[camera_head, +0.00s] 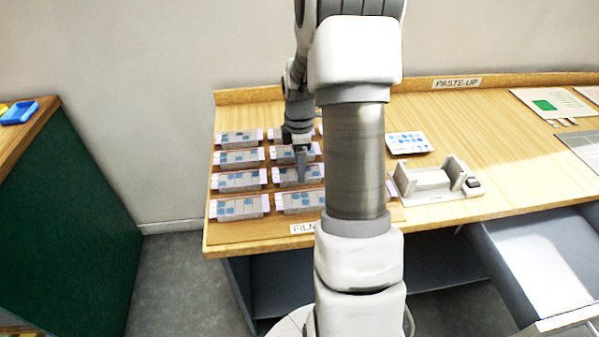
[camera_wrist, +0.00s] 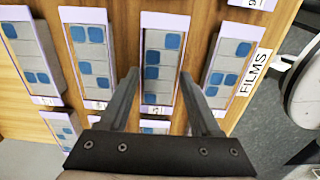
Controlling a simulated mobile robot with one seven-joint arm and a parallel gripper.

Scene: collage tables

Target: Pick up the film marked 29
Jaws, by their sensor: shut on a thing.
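Several films lie in rows on the wooden table, each a grey strip with blue squares and a pale lilac border. My gripper (camera_wrist: 159,76) has its two fingers on the long sides of one film (camera_wrist: 161,62) and is shut on it. This film has a small number label at its near end, too small to read surely. In the head view my gripper (camera_head: 302,178) reaches down at the same film (camera_head: 285,175), in the second column. The film looks level with its neighbours; I cannot tell whether it is off the table. My arm hides part of the films to the right.
Other films lie close on both sides, such as one at the left (camera_wrist: 92,60) and one at the right (camera_wrist: 228,70). A FILMS label (camera_wrist: 255,72) is on the table edge. A white holder (camera_head: 437,181) and a card (camera_head: 408,143) stand right of my arm.

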